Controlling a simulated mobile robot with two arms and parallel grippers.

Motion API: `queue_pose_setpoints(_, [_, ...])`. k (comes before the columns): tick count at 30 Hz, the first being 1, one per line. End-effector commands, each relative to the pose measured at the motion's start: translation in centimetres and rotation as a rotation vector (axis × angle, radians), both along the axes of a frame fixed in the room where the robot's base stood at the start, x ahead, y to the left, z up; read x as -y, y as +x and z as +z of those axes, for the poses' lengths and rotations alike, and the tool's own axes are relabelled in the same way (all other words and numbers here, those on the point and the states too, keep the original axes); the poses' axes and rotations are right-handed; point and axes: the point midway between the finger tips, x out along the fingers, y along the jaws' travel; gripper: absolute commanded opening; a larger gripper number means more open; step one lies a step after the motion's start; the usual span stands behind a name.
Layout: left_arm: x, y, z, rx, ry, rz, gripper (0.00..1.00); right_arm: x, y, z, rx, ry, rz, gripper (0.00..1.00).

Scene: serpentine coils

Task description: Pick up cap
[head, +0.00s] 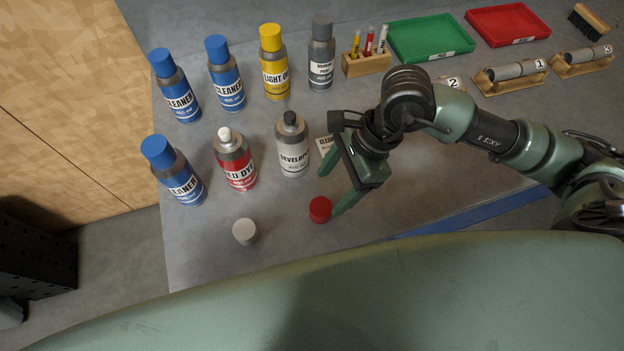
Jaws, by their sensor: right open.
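A red cap (320,209) lies on the grey table near its front edge. A light grey cap (245,231) lies to its left, also near the front edge. My right gripper (330,194) is open and holds nothing. One fingertip is right beside the red cap in the picture; I cannot tell whether they touch. My left gripper is not in view.
Blue-capped cleaner cans (181,180), a yellow light oil can (275,70) and a dark grey can (321,60) stand at the left and back. A pen block (366,64), green tray (430,38) and red tray (507,24) are behind. The front table is mostly clear.

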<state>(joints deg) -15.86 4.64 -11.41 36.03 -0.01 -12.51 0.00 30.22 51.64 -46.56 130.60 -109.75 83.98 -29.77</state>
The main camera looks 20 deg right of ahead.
Motion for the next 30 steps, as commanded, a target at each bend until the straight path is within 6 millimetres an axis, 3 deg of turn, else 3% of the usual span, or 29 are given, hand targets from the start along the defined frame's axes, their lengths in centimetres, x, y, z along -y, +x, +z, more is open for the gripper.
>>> queue_pose_setpoints(4, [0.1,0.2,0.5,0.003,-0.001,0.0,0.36,-0.2,-0.1,-0.9,-0.004,-0.008,0.001,0.69])
queue_pose_setpoints(10, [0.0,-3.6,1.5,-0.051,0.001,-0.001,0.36,-1.2,-0.2,-2.8,-0.006,-0.006,0.001,0.69])
queue_pose_setpoints(14, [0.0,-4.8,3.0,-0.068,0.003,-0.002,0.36,-1.9,-0.3,-4.5,-0.008,-0.005,0.0,0.69])
queue_pose_setpoints(19, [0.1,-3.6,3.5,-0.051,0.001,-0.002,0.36,-2.7,-0.3,-6.7,-0.003,-0.005,0.0,0.69])
queue_pose_setpoints(24, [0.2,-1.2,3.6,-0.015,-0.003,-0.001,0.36,-2.8,-0.2,-7.3,0.0,-0.006,0.001,0.69])
queue_pose_setpoints(27, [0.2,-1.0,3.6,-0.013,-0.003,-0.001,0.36,-2.8,-0.2,-7.3,0.0,-0.006,0.001,0.69])
queue_pose_setpoints(30, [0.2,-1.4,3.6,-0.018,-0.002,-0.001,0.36,-2.8,-0.2,-7.3,0.0,-0.006,0.001,0.43])
